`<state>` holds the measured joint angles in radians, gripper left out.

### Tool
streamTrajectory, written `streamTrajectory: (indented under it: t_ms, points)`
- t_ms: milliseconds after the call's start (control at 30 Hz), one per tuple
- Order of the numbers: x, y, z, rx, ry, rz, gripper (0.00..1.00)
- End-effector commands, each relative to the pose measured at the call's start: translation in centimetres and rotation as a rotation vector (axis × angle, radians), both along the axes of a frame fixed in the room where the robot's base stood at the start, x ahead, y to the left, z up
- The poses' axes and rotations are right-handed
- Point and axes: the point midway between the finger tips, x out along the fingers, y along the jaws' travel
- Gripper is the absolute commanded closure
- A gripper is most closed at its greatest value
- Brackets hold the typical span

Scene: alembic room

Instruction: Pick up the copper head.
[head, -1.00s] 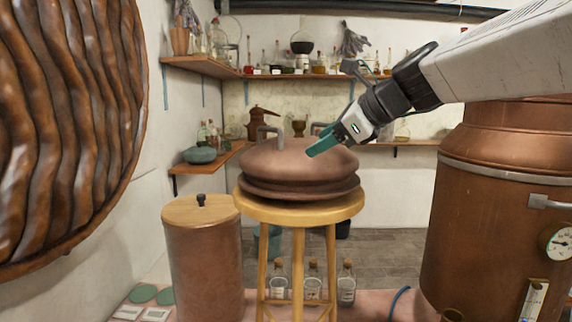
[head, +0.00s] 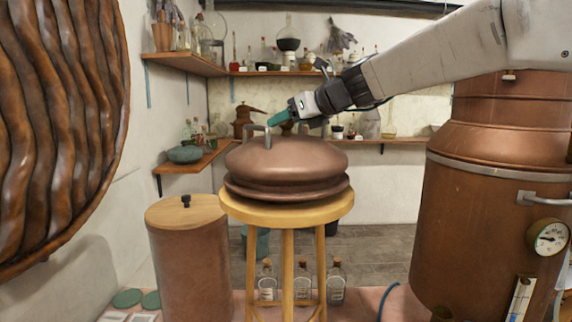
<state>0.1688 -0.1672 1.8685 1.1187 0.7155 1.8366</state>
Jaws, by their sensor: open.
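The copper head (head: 290,165) is a wide, domed copper piece with a flared rim. It sits on a round wooden stool (head: 287,209) in the middle of the head view. A grey handle (head: 267,137) stands up on its top left. My gripper (head: 277,119), with teal fingers, is open and empty above the dome, close to the right of that handle. Whether the fingers touch the handle cannot be told. The gripper hides part of the dome's far top side.
A large copper vessel (head: 485,200) with a gauge stands at the right under my arm. A copper bin with a wooden lid (head: 186,211) stands left of the stool. Several corked bottles (head: 301,284) stand behind the stool legs. Shelves with glassware line the back wall.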

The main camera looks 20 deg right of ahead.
Motion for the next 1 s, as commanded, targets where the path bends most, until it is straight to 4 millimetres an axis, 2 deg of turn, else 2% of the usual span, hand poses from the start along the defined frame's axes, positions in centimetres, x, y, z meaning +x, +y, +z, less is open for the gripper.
streamTrajectory:
  t_ms: [233,267,433,467,1000]
  points:
    - [0.43,0.24,-0.18,-0.001,0.000,0.000,0.43]
    - [0.42,0.23,-0.19,-0.001,0.000,0.000,0.48]
    - [0.41,0.23,-0.20,-0.001,0.000,0.000,0.96]
    - [0.40,0.23,-0.18,-0.001,0.000,0.000,1.00]
    - [0.39,0.24,-0.19,-0.001,0.000,0.000,1.00]
